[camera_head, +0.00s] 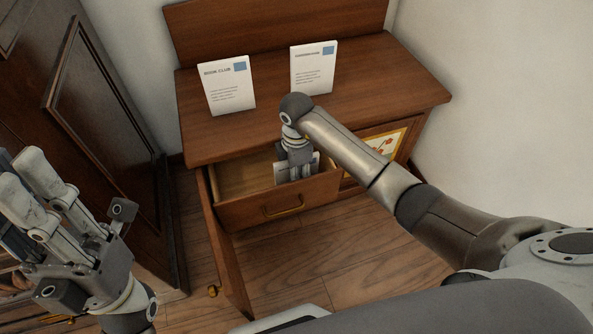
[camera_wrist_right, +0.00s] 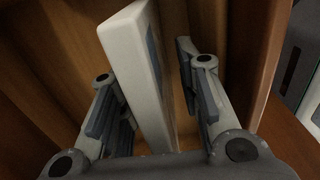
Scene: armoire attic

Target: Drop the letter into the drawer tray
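The drawer tray (camera_head: 232,183) is pulled out of the left side of the wooden desk. My right gripper (camera_head: 297,172) reaches down into its right part. A white letter (camera_head: 281,174) shows beside the gripper there, partly hidden by it. In the right wrist view, the letter (camera_wrist_right: 150,75) stands on edge and tilted between the fingers of my right gripper (camera_wrist_right: 150,95). A gap shows between it and the right finger, so the gripper looks open. My left gripper (camera_head: 38,200) is raised at the lower left, away from the desk; its finger opening is unclear.
A "Book Club" card (camera_head: 228,87) and another printed card (camera_head: 314,68) stand on the desktop (camera_head: 385,80). A yellow-framed picture (camera_head: 384,143) is at the desk's right front. A low door (camera_head: 228,245) hangs open below the drawer. A dark armoire (camera_head: 105,130) stands left.

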